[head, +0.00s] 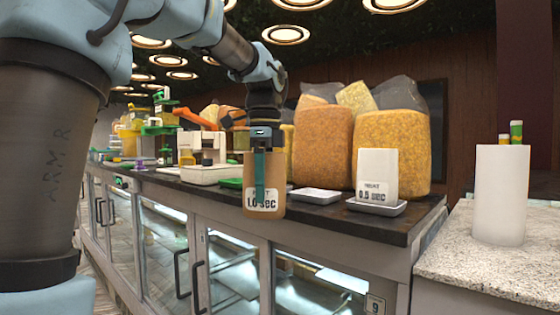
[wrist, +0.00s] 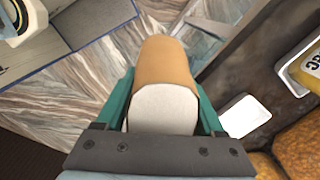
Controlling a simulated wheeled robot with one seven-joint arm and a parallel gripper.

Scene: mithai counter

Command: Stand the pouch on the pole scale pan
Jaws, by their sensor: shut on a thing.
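My gripper (head: 260,190) is shut on a brown pouch (head: 276,178) with a white label reading 1.0 sec. The pouch hangs upright in front of the counter edge, above the glass doors. In the wrist view the pouch (wrist: 165,65) sits between the teal fingers, its pale end towards the camera. An empty white flat pan (head: 318,196) lies on the counter to the right of the pouch; it also shows in the wrist view (wrist: 246,116). I cannot tell which is the pole scale pan.
Large orange-yellow blocks (head: 390,138) stand behind the pans on the dark counter (head: 400,228). A white bin (head: 205,175) and cluttered items stand to the left. A white cylinder (head: 502,195) stands on a speckled counter (head: 470,260) at right.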

